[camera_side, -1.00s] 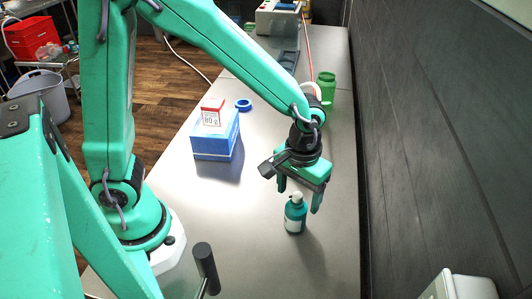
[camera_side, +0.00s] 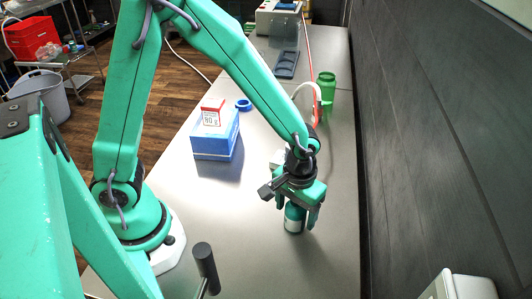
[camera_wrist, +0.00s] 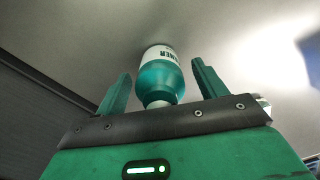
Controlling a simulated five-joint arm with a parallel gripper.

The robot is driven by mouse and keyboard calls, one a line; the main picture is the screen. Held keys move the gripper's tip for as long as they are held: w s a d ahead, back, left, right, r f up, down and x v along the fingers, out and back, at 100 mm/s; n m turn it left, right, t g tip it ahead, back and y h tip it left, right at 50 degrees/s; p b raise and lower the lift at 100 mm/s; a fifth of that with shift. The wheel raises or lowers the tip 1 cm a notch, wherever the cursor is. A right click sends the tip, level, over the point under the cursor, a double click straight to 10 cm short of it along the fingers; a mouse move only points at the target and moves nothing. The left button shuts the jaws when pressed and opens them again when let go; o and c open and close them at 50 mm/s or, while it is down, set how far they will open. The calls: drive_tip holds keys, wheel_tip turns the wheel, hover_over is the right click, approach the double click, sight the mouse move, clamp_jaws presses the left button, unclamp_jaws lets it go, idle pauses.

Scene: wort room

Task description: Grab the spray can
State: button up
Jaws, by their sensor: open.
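The spray can (camera_side: 294,222) is a small teal bottle with a white label, standing upright on the grey bench. My gripper (camera_side: 297,212) is right above it, pointing down, with its fingers either side of the can's upper part. In the wrist view the can (camera_wrist: 160,76) lies between the two green fingers of my gripper (camera_wrist: 160,85), with gaps on both sides. The fingers are open and hold nothing. The can's top is hidden by my gripper in the side view.
A blue box (camera_side: 215,145) with a red and white sign (camera_side: 212,117) stands left of the can. A blue ring (camera_side: 244,104) and a green jar (camera_side: 327,86) are farther back. A dark wall (camera_side: 440,130) borders the bench on the right. The bench around the can is clear.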

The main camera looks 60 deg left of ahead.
drive_tip(key=shift+f, duration=0.1)
idle(0.4)
drive_tip(key=c, duration=1.4)
drive_tip(key=shift+r, duration=0.2)
drive_tip(key=shift+r, duration=0.45)
wheel_tip(320, 180, up, 3)
drive_tip(key=shift+f, duration=0.1)
drive_tip(key=s+d+r, duration=0.2)
drive_tip(key=s, duration=0.1)
drive_tip(key=s+d+r, duration=0.2)
drive_tip(key=s, duration=0.1)
drive_tip(key=s+d+r, duration=0.3)
drive_tip(key=shift+s, duration=0.2)
